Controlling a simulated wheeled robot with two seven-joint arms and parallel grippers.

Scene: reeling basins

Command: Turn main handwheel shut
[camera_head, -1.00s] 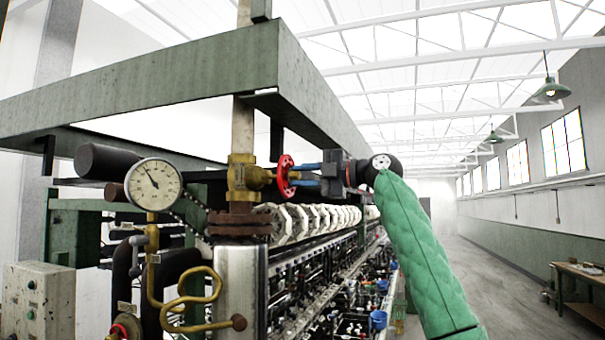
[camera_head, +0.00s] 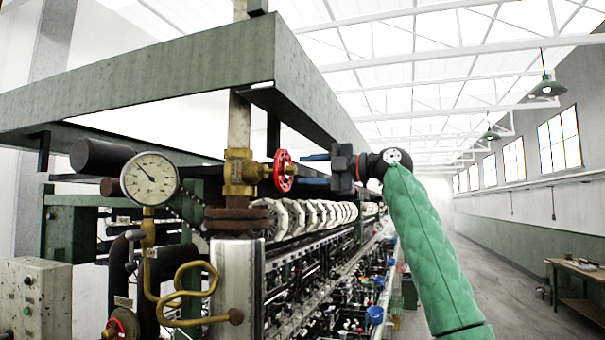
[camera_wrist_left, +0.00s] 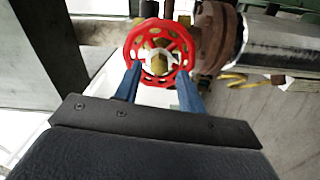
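The main handwheel (camera_head: 283,170) is a red spoked wheel on a brass valve (camera_head: 240,172) in the upright pipe. In the head view it shows almost edge-on. In the left wrist view the handwheel (camera_wrist_left: 160,31) shows nearly face-on, with holes around its rim. My left gripper (camera_head: 302,169) has its two blue fingers spread apart, just right of the wheel and pointing at it. In the wrist view the gripper (camera_wrist_left: 158,72) has one fingertip at each side of the wheel's lower rim; I cannot tell whether they touch it. My right gripper is not in view.
A pressure gauge (camera_head: 150,179) and curved brass pipe (camera_head: 190,290) are left of the valve. A second red handwheel (camera_head: 120,327) is low at left. A green beam frame (camera_head: 150,85) hangs above. The reeling machine (camera_head: 330,270) runs behind; the aisle (camera_head: 500,260) at right is open.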

